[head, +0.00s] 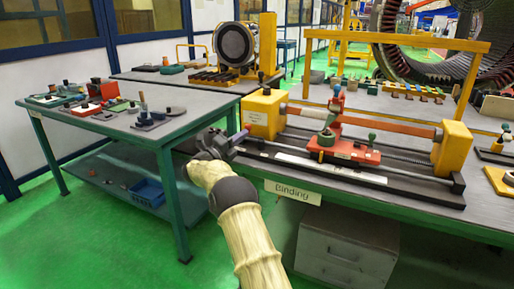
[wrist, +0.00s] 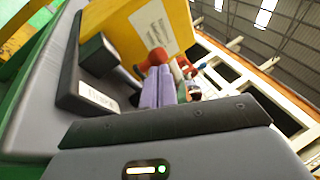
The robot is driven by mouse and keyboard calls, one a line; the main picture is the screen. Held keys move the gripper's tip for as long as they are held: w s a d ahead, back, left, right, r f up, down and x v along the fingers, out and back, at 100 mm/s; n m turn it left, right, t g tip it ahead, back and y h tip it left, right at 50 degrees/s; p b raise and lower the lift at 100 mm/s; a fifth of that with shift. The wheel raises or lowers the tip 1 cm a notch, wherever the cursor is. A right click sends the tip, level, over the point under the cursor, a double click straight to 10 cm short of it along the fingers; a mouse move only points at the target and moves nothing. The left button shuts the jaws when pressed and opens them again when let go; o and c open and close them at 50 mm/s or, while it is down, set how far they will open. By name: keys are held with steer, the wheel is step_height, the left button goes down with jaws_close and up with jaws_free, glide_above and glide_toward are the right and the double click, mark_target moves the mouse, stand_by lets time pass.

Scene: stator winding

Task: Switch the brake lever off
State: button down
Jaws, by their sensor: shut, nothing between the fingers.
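My gripper (head: 237,138) is at the left end of the winding bench, just in front of and left of the yellow block (head: 262,116). Its lavender fingers (wrist: 158,88) are together and empty in the wrist view. A red rounded part (wrist: 154,60) shows just beyond the fingertips, in front of the yellow block (wrist: 128,35); I cannot tell whether the fingers touch it. A black bracket-like piece (wrist: 70,85) with a small white label stands left of the fingers. I cannot tell for sure which part is the brake lever or how it is set.
The red carriage (head: 343,150) sits on the rails to the right. A side table (head: 190,105) with small tools stands at the left. A drawer cabinet (head: 345,250) is under the bench. The green floor (head: 110,250) is clear at front left.

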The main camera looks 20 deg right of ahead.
steer(key=shift+w+f, duration=0.1)
steer(key=shift+w, duration=0.15)
steer(key=shift+w+b, duration=0.35)
steer(key=shift+b, duration=0.1)
